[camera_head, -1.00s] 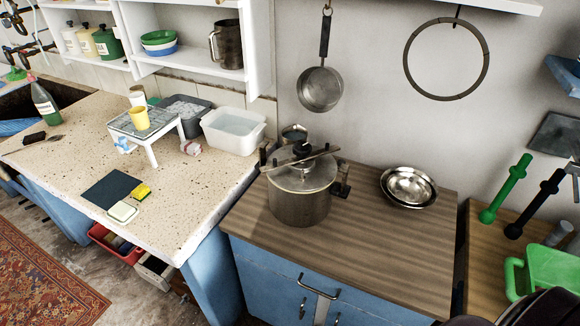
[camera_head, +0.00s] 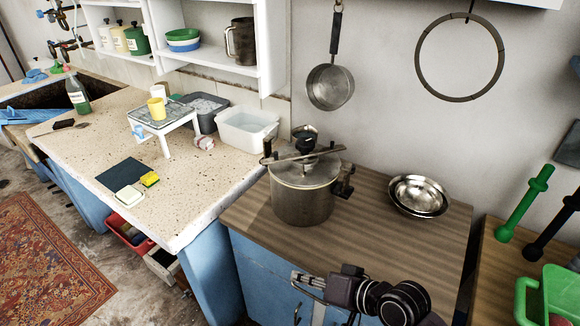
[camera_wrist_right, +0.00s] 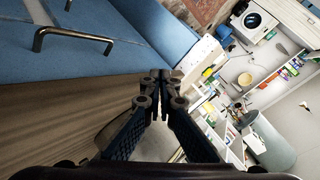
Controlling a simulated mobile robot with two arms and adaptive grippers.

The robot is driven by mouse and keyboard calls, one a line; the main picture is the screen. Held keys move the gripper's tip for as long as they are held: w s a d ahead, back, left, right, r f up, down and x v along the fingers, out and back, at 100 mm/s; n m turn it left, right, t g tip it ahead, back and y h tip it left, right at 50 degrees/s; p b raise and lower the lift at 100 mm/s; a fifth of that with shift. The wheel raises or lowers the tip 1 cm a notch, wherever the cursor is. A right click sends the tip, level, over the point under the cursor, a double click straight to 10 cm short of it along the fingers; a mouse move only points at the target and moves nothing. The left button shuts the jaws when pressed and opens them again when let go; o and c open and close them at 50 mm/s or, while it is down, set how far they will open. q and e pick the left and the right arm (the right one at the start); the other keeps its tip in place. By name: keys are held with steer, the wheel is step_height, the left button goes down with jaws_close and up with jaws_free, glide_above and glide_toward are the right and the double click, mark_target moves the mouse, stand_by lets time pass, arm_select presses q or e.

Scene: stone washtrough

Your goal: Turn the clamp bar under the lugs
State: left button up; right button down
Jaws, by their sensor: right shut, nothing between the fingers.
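The pressure pot (camera_head: 302,207) stands on the wooden-topped cabinet in the head view. Its clamp bar (camera_head: 327,152) lies across the lid (camera_head: 300,175), under a dark central knob (camera_head: 307,144). A dark lug (camera_head: 267,149) stands at the left of the rim and another (camera_head: 346,184) at the right. The bar's ends appear turned away from the right lug. My right gripper (camera_head: 298,277) is shut and empty, low in front of the cabinet, apart from the pot. In the right wrist view its fingertips (camera_wrist_right: 160,76) meet. My left gripper is not in view.
Metal bowls (camera_head: 419,195) sit right of the pot on the wooden top (camera_head: 375,235). A saucepan (camera_head: 330,88) hangs above. A cabinet handle (camera_head: 306,287) is close to my right gripper; front wood is clear.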

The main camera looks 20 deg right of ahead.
steer(key=w+d+r+m+t+y, duration=0.1)
steer(key=w+d+r+m+t, duration=0.35)
steer(key=w+r, duration=0.3)
steer(key=m+t, duration=0.3)
steer(key=m, duration=0.2)
glide_toward(277, 155)
steer(key=shift+g, duration=0.25)
steer(key=p+x, duration=0.2)
steer(key=x, duration=0.1)
steer(key=p+x, duration=0.1)
steer(key=x, duration=0.1)
steer(key=shift+w+r, duration=0.25)
steer(key=shift+r, duration=0.05)
steer(key=shift+x, duration=0.8)
steer(key=shift+f, duration=0.15)
